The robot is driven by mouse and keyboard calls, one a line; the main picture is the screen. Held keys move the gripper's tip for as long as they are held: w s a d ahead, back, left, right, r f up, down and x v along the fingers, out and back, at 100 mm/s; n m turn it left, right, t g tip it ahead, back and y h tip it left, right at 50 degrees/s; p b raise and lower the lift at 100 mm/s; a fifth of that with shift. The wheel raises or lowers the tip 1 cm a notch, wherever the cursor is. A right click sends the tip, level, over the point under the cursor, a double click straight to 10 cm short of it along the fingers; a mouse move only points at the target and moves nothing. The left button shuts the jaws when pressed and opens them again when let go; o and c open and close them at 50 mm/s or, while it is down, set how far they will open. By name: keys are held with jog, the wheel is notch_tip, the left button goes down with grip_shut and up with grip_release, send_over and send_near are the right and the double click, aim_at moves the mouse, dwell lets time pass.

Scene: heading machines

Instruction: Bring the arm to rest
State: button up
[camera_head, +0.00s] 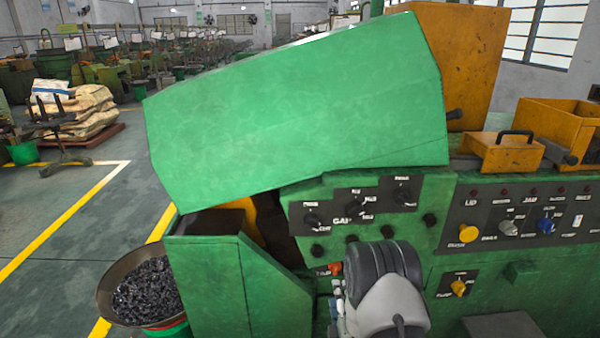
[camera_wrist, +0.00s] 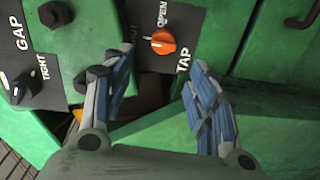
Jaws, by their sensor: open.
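My gripper (camera_wrist: 158,80) is open and empty in the wrist view, its two blue-grey fingers spread apart. It faces the green panel of the machine. An orange TAP knob (camera_wrist: 160,41) on a dark plate lies ahead, just beyond and between the fingertips. In the head view my gripper (camera_head: 337,300) is partly hidden by my own wrist, just below the orange knob (camera_head: 335,268). I cannot tell whether a finger touches the panel.
The machine's large green lid (camera_head: 300,105) is tilted up above the arm. A dark GAP panel (camera_head: 355,207) with several knobs and a LID/JAB panel (camera_head: 520,222) are close by. A bowl of dark metal parts (camera_head: 145,292) stands left. The floor (camera_head: 80,215) at left is open.

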notch_tip(320, 180, up, 10)
jog(key=w+m+g, duration=0.3)
jog(key=m, duration=0.1)
jog(key=s+r+m+g, duration=0.3)
jog(key=s+r+m, duration=0.2)
jog(key=s+r, duration=0.35)
jog(key=s+r+m+g, duration=0.3)
jog(key=s+m, duration=0.1)
jog(key=s, duration=1.1)
jog(key=s+r+m+g, duration=0.3)
jog(key=s+m, duration=0.1)
jog(key=s, duration=1.1)
jog(key=shift+s+d+r+g, duration=0.2)
jog(key=shift+d+r+g, duration=0.1)
jog(key=shift+r+g, duration=0.1)
jog(key=shift+c, duration=0.4)
